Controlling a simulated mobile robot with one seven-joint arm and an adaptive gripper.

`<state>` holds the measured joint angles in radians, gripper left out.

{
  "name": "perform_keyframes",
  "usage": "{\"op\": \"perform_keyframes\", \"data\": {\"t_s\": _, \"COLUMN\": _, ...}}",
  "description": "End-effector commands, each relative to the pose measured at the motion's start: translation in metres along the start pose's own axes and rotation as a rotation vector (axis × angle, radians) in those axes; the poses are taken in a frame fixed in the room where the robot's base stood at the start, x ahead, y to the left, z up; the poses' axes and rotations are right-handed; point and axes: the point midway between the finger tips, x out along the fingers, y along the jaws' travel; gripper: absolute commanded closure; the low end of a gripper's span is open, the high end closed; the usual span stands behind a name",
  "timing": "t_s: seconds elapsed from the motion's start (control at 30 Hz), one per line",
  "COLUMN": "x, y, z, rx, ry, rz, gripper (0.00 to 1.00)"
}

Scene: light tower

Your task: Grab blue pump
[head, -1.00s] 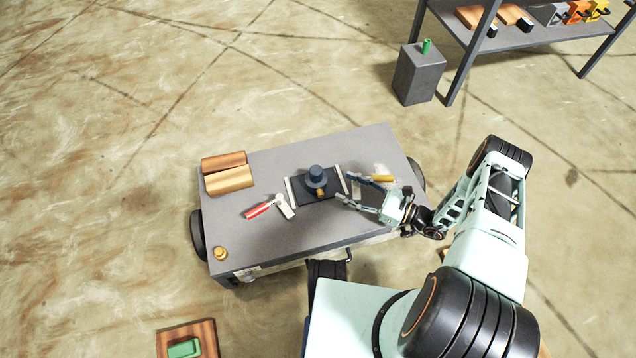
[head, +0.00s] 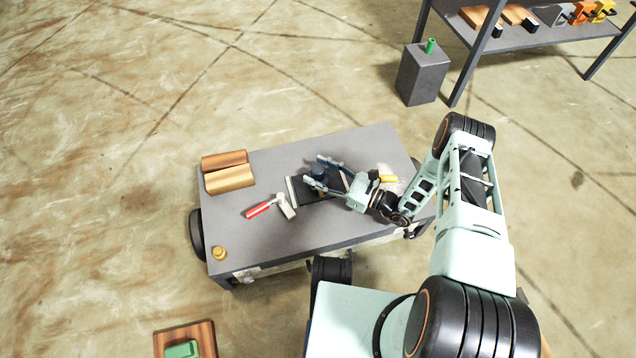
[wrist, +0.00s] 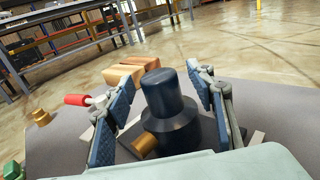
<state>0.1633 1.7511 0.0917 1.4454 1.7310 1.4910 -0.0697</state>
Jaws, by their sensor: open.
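The blue pump (wrist: 168,105) is a dark blue stepped cylinder with a brass outlet on its front, standing upright on a dark plate on the grey cart. In the head view the pump (head: 318,175) is partly hidden by my gripper (head: 318,172). In the wrist view my gripper (wrist: 160,88) is open, with one blue-padded finger on each side of the pump's upper part. Gaps show between the fingers and the pump, so they are around it and apart from it.
Pale bars flank the plate. A grey pedestal (head: 422,75) and a shelf (head: 540,38) stand at the back right.

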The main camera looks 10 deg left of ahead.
Motion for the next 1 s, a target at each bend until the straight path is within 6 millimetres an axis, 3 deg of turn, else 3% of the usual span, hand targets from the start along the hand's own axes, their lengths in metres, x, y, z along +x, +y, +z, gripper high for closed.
{"op": "perform_keyframes", "data": {"t_s": 0.27, "x": 0.0024, "y": -0.0005, "z": 0.0003, "rx": 0.000, "ry": 0.000, "rz": -0.001, "gripper": 0.51}}
{"op": "perform_keyframes", "data": {"t_s": 0.7, "x": 0.0021, "y": -0.0004, "z": 0.0001, "rx": 0.001, "ry": 0.001, "rz": -0.001, "gripper": 0.99}}
{"op": "perform_keyframes", "data": {"t_s": 1.0, "x": 0.0030, "y": -0.0013, "z": 0.0032, "rx": -0.001, "ry": -0.007, "rz": -0.001, "gripper": 1.00}}
